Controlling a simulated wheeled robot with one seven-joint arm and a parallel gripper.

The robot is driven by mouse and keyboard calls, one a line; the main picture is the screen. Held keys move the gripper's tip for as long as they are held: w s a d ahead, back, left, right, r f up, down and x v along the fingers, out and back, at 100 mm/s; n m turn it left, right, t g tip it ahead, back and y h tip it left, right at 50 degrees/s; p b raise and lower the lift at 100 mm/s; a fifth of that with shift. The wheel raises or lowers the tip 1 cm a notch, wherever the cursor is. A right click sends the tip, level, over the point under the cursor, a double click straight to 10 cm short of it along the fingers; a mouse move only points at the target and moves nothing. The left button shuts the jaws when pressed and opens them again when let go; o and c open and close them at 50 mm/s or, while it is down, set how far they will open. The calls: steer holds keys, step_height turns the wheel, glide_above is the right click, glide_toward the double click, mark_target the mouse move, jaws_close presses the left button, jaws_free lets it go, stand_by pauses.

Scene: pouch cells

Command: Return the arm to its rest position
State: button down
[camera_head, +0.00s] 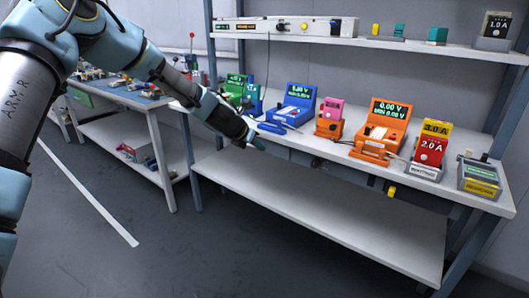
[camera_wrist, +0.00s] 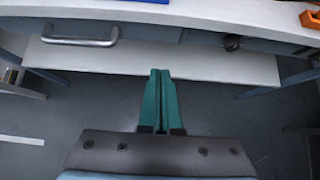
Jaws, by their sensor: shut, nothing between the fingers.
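My gripper (camera_head: 257,143) is at the end of my arm, which reaches from the upper left to the front edge of the white workbench in the head view. In the wrist view my gripper (camera_wrist: 161,76) shows two green fingers pressed together with nothing between them. The fingers point over the white lower shelf (camera_wrist: 200,64) and the dark floor. In the head view the gripper is small and partly merges with the bench edge behind it, so any gap to the bench is hard to judge.
The workbench (camera_head: 480,198) carries a blue meter (camera_head: 295,104), a pink-and-orange device (camera_head: 330,118), an orange meter (camera_head: 380,130) and a red-and-yellow unit (camera_head: 432,150). A metal handle (camera_wrist: 80,40) shows in the wrist view. The lower shelf (camera_head: 330,215) is bare. A second table stands left; floor is open in front.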

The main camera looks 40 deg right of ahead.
steer(key=w+a+r+m+y+p, duration=0.15)
steer(key=a+m, duration=0.25)
steer(key=a, duration=0.6)
steer(key=w+a+r+m+t+y+p, duration=0.1)
steer(key=w+a+r+m+y, duration=0.2)
steer(key=a, duration=0.7)
steer(key=w+a+r+m+p, duration=0.15)
steer(key=a+m, duration=0.35)
steer(key=a, duration=0.5)
steer(key=s+a+r+m+y, duration=0.1)
steer(key=s+a+r+m, duration=0.1)
steer(key=a, duration=0.7)
steer(key=s+a+r+m+y+p, duration=0.1)
steer(key=s+a+m, duration=0.3)
steer(key=a, duration=0.6)
steer(key=s+a+r+m+g+y+p, duration=0.1)
steer(key=s+a, duration=0.4)
steer(key=a, duration=0.5)
steer(key=shift+s+r+m+y, duration=0.4)
steer(key=shift+r+m+y, duration=0.45)
steer(key=shift+m, duration=0.35)
